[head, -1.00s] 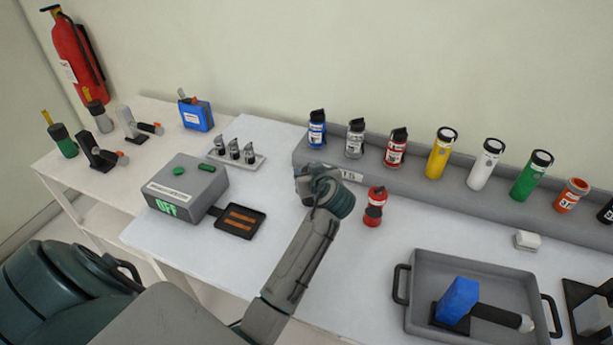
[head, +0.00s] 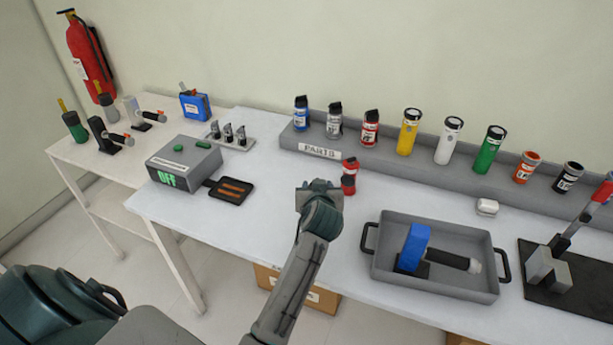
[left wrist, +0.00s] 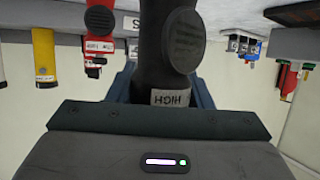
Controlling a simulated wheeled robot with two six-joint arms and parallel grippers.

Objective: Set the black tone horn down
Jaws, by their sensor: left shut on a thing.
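My left gripper (head: 318,187) is over the white table, in front of the grey parts rail and beside the red-and-black bottle (head: 349,176). Its fingers are mostly hidden behind my wrist in the head view. The left wrist view, which looks upside down, shows a black tone horn (left wrist: 170,45) with a round disc and a white label reading HIGH, between the jaws of this gripper (left wrist: 165,90). The gripper is shut on it. The horn is hidden in the head view, and whether it touches the table cannot be told. My right gripper is not in view.
The parts rail (head: 420,172) holds several coloured canisters. A grey tray (head: 380,275) with a blue-headed tool (head: 415,248) lies to the right. A box reading OFF (head: 185,165) and a small black tray (head: 232,190) are left. The tabletop between them is clear.

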